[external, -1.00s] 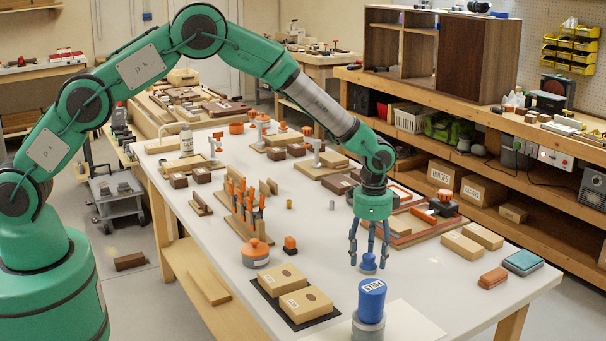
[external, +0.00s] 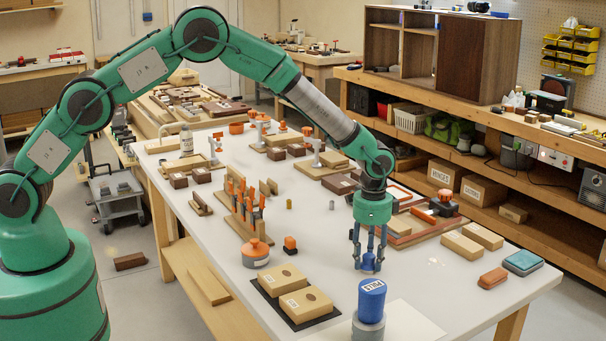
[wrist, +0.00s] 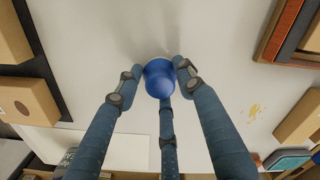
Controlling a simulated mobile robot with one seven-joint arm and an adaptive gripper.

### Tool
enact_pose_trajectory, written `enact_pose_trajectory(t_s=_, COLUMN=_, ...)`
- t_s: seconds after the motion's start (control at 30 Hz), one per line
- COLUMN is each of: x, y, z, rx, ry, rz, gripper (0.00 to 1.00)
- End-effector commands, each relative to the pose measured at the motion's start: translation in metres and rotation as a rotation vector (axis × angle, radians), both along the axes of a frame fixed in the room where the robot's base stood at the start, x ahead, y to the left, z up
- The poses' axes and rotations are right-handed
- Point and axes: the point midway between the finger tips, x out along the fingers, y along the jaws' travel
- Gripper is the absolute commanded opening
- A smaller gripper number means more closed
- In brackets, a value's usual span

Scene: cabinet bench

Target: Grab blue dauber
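The blue dauber (wrist: 159,80) is a small round-topped blue piece between my fingertips in the wrist view. In the external view it stands on the white table (external: 300,230) and is partly hidden by my fingers. My gripper (external: 368,258) has three dark blue fingers pointing down around the dauber. In the wrist view (wrist: 158,76) the left and right fingertips are drawn in against its sides, and the third finger is below it in the picture. The gripper appears shut on the dauber, at table height.
A larger blue-lidded container (external: 371,300) stands in front of my gripper. Two tan boxes (external: 305,305) lie on a dark mat at front left. Wooden blocks (external: 462,245), an orange block (external: 492,278) and a teal-topped box (external: 523,262) are to the right.

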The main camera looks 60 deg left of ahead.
Motion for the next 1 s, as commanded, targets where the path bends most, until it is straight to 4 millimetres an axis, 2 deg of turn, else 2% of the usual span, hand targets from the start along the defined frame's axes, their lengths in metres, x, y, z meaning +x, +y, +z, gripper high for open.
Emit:
enact_pose_trajectory(t_s=0.47, x=0.0, y=0.0, z=0.006, rx=-0.001, ry=-0.001, rz=0.0, gripper=0.12)
enact_pose_trajectory(t_s=0.77, x=0.001, y=0.0, z=0.039, rx=-0.001, ry=-0.002, rz=0.0, gripper=0.12)
enact_pose_trajectory(t_s=1.0, x=-0.032, y=0.01, z=0.04, rx=0.0, ry=0.001, rz=0.0, gripper=0.12)
